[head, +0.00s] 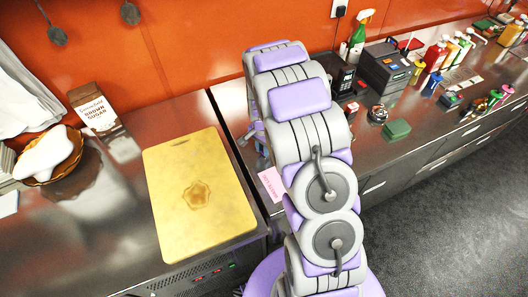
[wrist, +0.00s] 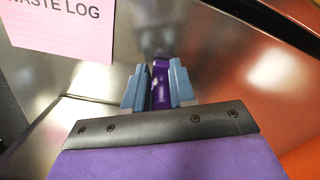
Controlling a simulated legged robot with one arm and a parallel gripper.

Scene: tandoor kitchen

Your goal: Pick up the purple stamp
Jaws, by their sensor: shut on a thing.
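The purple stamp (wrist: 160,84) is between the two grey-blue fingers of my gripper (wrist: 160,86) in the wrist view. The fingers are shut on it from both sides, and the stamp's top sticks out a little past the fingertips. A steel surface lies behind it; I cannot tell whether the stamp touches it. In the head view my arm hides the stamp, and only a bit of my gripper shows behind the arm.
A pink waste log sheet (wrist: 62,25) lies on the steel counter (head: 240,122), near the gripper. A yellow cutting board (head: 198,190) lies to the left. A green sponge (head: 397,130), a card terminal (head: 343,80) and several bottles stand to the right. An orange wall (head: 200,40) is behind.

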